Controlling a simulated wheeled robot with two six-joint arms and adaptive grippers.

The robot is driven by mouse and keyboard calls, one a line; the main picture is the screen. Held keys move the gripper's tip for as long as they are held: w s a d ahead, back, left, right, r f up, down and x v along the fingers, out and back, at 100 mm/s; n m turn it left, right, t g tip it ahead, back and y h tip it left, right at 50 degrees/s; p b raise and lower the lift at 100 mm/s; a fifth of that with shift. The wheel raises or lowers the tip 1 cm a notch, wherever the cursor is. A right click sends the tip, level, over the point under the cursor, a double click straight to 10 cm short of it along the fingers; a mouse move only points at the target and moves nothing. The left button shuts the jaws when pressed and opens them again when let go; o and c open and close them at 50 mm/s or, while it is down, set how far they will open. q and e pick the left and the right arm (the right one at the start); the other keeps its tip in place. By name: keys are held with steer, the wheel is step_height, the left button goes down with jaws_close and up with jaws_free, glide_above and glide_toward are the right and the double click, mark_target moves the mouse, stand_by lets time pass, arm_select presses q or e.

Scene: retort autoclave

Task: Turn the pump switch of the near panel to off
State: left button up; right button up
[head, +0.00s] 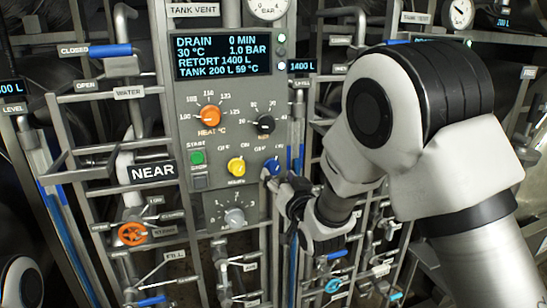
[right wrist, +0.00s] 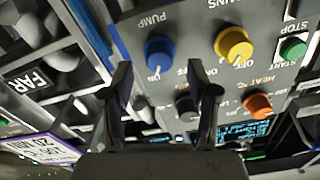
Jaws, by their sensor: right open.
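The near panel (head: 227,100) is a grey box beside a NEAR sign (head: 153,173). Its pump switch is the blue knob (head: 270,167) at the lower right, also in the right wrist view (right wrist: 159,53) under the upside-down word PUMP. My right gripper (head: 283,186) is open and empty, just below and right of the knob in the head view. In the right wrist view its fingers (right wrist: 160,80) are spread, with the knob beyond the gap between the tips. My left gripper is out of view.
A yellow mains knob (head: 236,166) sits close left of the blue one. Green start button (head: 197,158), orange heat knob (head: 208,117) and a black knob (head: 265,124) are near. A grey knob (head: 235,217) sits below. Pipes and valves crowd both sides.

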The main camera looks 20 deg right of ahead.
mark_target(275, 171)
steer(key=w+p, duration=0.1)
steer(key=w, duration=0.2)
steer(key=shift+w+r, duration=0.1)
steer(key=shift+w, duration=0.2)
steer(key=shift+w+p, duration=0.3)
steer(key=shift+w, duration=0.15)
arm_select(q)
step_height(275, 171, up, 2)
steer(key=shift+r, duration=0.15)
arm_select(e)
steer(key=shift+s, duration=0.1)
jaws_close()
